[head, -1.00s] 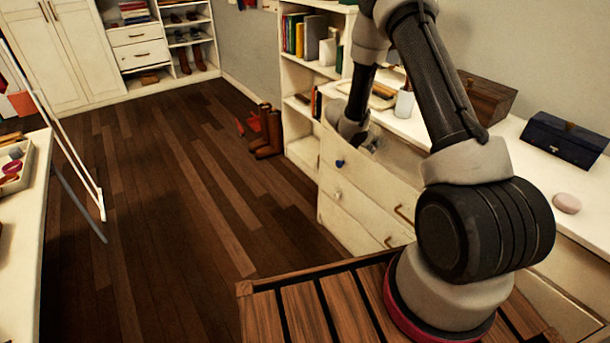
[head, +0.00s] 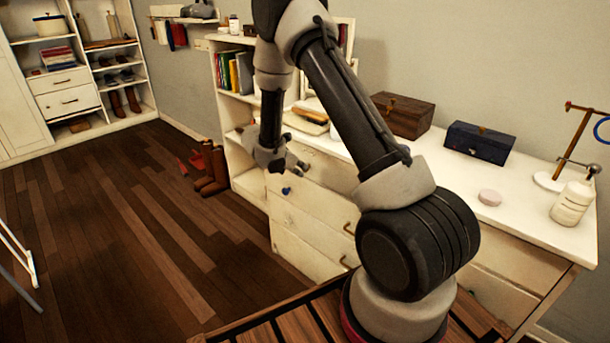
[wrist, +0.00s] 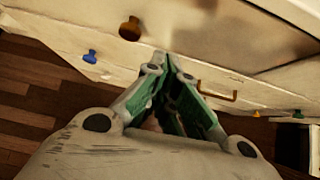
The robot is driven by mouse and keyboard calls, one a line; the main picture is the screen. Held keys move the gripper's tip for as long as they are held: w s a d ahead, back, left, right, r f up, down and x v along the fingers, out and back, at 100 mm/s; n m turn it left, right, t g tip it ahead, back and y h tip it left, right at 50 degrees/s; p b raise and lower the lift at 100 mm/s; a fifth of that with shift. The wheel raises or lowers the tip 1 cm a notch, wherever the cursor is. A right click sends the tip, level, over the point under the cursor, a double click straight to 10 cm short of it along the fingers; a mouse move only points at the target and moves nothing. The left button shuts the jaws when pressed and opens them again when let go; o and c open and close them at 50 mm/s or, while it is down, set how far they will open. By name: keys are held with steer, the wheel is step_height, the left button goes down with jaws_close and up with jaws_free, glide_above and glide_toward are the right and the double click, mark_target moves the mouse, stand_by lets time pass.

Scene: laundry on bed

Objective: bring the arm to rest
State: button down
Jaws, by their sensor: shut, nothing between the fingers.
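My gripper (head: 291,165) hangs at the end of my raised, bent arm, in front of the white dresser (head: 310,215) in the head view. In the wrist view my gripper (wrist: 168,62) points at the dresser's drawer fronts, with its green-lined fingertips together and nothing between them. A blue knob (wrist: 90,56), a brown knob (wrist: 130,29) and a brass handle (wrist: 218,94) show around the fingers. I cannot tell whether the fingertips touch the dresser.
The dresser top holds a wooden box (head: 402,115), a dark blue box (head: 479,142), a pink round item (head: 490,198) and a white bottle (head: 572,202). Brown boots (head: 212,170) stand by the bookshelf (head: 236,110).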

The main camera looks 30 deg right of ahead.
steer(key=s+a+r+m+y, duration=0.2)
steer(key=s+r+m+y, duration=0.2)
steer(key=s+r+m, duration=0.7)
steer(key=s+a+r+m+t+y, duration=0.1)
steer(key=s+r+m+y, duration=0.3)
steer(key=s+r+m, duration=0.7)
steer(key=s+r, duration=0.5)
steer(key=s, duration=0.3)
steer(key=s+a+r, duration=0.1)
steer(key=s+r, duration=0.3)
steer(key=s, duration=0.4)
steer(key=shift+a+r, duration=0.3)
steer(key=shift+r, duration=0.1)
